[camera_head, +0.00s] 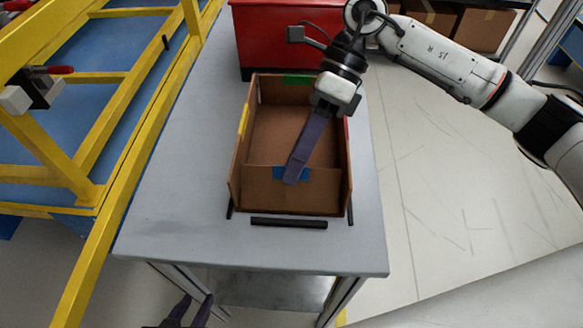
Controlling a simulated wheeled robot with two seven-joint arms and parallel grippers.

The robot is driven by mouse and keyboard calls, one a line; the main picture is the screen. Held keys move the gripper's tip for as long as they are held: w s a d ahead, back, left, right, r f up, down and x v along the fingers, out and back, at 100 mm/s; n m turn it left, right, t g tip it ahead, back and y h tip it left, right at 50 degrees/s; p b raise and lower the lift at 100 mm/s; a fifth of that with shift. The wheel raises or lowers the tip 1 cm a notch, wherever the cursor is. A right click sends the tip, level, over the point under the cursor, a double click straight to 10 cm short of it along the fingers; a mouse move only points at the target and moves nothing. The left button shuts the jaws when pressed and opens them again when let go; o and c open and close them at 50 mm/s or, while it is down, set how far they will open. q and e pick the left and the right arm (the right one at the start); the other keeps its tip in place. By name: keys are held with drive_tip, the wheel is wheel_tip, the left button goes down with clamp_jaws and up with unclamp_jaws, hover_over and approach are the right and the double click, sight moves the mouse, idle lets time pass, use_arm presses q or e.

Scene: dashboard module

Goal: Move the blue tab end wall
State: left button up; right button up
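The brown box (236,170) stands on the grey table. Its near end wall (318,192) has a blue tab (278,173) at its top edge. My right gripper (291,181) reaches down over the box from the far right. Its long dark purple fingers end in front of the blue tab and hide part of it. The fingers overlap in this view, so I cannot tell whether they are open or touch the wall. My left gripper (190,310) is at the bottom edge, below the table's front, with its two fingers apart and nothing visible between them.
The box has a green tab (297,79) at the far end, yellow at left and red at right. Dark strips (289,223) lie around its near end. A red bin (262,40) stands behind. A yellow frame (93,245) runs along the left. The table's front (180,235) is clear.

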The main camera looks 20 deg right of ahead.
drive_tip(key=v, duration=0.8)
drive_tip(key=shift+r, duration=0.1)
